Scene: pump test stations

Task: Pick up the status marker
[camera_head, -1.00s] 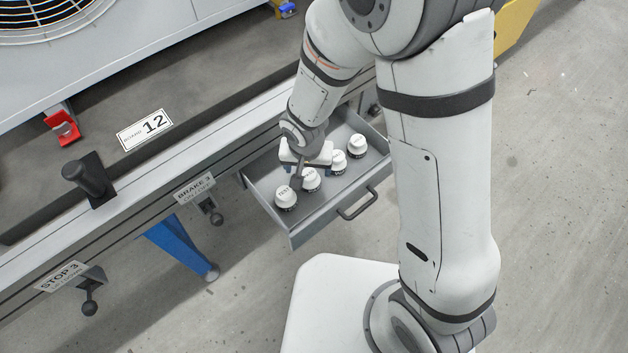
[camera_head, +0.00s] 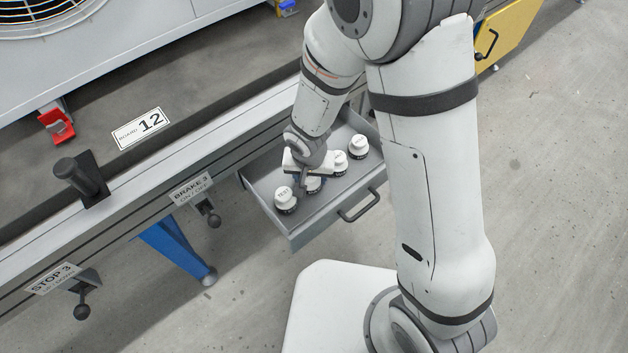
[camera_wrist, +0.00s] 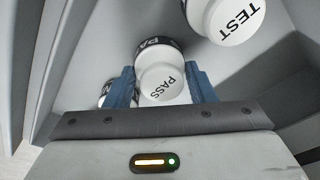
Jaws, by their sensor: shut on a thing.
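The status markers are white, round-topped pieces with dark lettered bands, standing in an open grey drawer (camera_head: 325,212). My gripper (camera_wrist: 163,88) is down in the drawer, its blue fingers on both sides of the marker printed PASS (camera_wrist: 162,84). It is shut on this marker. In the head view the PASS marker (camera_head: 314,185) is partly hidden by my gripper. Another marker (camera_wrist: 106,92) is mostly hidden behind a finger.
Two more markers, one nearer (camera_head: 339,162) and one at the back right (camera_head: 358,146), stand in the drawer. The drawer has a dark handle (camera_head: 360,206). A rail with knobs labelled BRAKE 3 (camera_head: 191,188) and STOP 3 (camera_head: 54,278) runs left of it.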

